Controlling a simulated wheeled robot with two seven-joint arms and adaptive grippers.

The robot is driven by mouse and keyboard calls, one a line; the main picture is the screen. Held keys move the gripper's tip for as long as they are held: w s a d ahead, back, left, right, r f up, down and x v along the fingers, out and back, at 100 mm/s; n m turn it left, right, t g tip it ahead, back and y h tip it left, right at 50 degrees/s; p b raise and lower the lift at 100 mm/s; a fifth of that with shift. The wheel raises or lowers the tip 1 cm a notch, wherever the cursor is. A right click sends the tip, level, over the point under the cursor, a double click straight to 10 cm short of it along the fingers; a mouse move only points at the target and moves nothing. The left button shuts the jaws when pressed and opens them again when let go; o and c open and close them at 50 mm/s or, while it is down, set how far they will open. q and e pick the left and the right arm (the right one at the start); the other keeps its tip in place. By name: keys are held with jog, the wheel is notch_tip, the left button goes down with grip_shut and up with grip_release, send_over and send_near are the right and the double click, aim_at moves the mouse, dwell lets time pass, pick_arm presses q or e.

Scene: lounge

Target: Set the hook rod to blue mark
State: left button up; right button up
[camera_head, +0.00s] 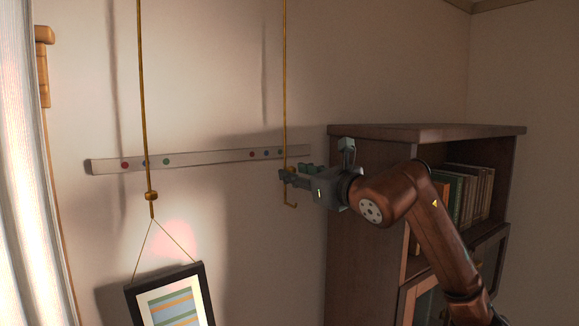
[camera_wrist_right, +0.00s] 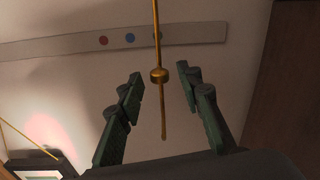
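Two brass hook rods hang in front of the wall. The right rod (camera_head: 285,90) ends in a small hook and hangs empty; its knob (camera_wrist_right: 159,75) shows in the right wrist view. My right gripper (camera_head: 288,177) is at its lower end. The fingers (camera_wrist_right: 160,85) are open, one on each side of the rod, with gaps between. The marked strip (camera_head: 210,155) has a red mark (camera_wrist_right: 103,40), a blue mark (camera_wrist_right: 130,38) and a green mark near this rod. The rod lines up near the green mark, right of blue. My left gripper is not in view.
The left rod (camera_head: 142,90) carries a framed picture (camera_head: 172,297) on a cord, tilted. A wooden bookcase (camera_head: 360,240) with several books stands right, behind my right arm. A pale curtain (camera_head: 25,200) is at the left edge.

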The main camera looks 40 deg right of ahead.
aim_at(290, 170)
jog(key=w, duration=0.2)
jog(key=w+p, duration=0.1)
jog(key=shift+w+d, duration=0.15)
jog(key=shift+d, duration=0.1)
jog(key=shift+f, duration=0.1)
jog(key=c, duration=0.6)
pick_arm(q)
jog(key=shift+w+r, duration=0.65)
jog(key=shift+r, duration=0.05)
pick_arm(e)
grip_shut()
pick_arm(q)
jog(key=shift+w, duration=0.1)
